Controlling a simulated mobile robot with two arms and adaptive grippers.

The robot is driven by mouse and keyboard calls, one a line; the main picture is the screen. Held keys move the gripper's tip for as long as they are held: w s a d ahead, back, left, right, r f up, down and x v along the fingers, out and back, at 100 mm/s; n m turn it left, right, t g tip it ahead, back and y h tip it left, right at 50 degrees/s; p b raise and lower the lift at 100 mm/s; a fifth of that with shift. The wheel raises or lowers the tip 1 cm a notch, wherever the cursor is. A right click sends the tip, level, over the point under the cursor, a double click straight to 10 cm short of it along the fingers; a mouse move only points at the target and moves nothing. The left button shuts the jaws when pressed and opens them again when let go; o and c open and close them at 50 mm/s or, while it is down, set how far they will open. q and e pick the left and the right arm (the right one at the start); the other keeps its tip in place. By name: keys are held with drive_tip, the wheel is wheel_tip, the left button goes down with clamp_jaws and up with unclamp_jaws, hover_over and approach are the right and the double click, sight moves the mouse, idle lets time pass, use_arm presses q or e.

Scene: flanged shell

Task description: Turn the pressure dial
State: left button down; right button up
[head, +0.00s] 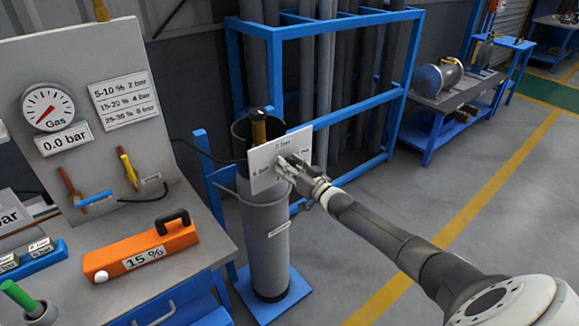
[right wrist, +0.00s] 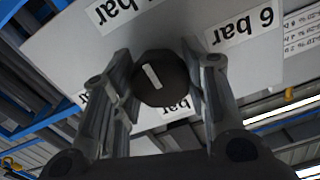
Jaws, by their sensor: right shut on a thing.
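The pressure dial (right wrist: 172,88) is a round black knob with a white pointer mark. It sits on a white plate (head: 262,171) with bar labels, on the front of the grey gas cylinder (head: 268,245). My right gripper (head: 287,164) reaches the plate from the right and is shut on the dial, with a finger on each side of the knob in the right wrist view. The fingers hide the dial in the head view and cover parts of some bar labels in the wrist view. My left gripper is not in view.
A bench at the left bears an orange 15 % block (head: 140,248). The panel behind it has a round Gas gauge (head: 47,107), a 0.0 bar label (head: 66,138) and a percent-to-bar chart (head: 123,103). A blue rack (head: 320,121) stands behind the cylinder.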

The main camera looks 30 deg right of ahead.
drive_tip(key=shift+f, duration=0.15)
drive_tip(key=o, duration=1)
drive_tip(key=shift+o, duration=0.2)
drive_tip(key=shift+s, duration=0.1)
drive_tip(key=s+d, duration=0.1)
drive_tip(key=s, duration=1)
drive_tip(key=shift+s, duration=0.4)
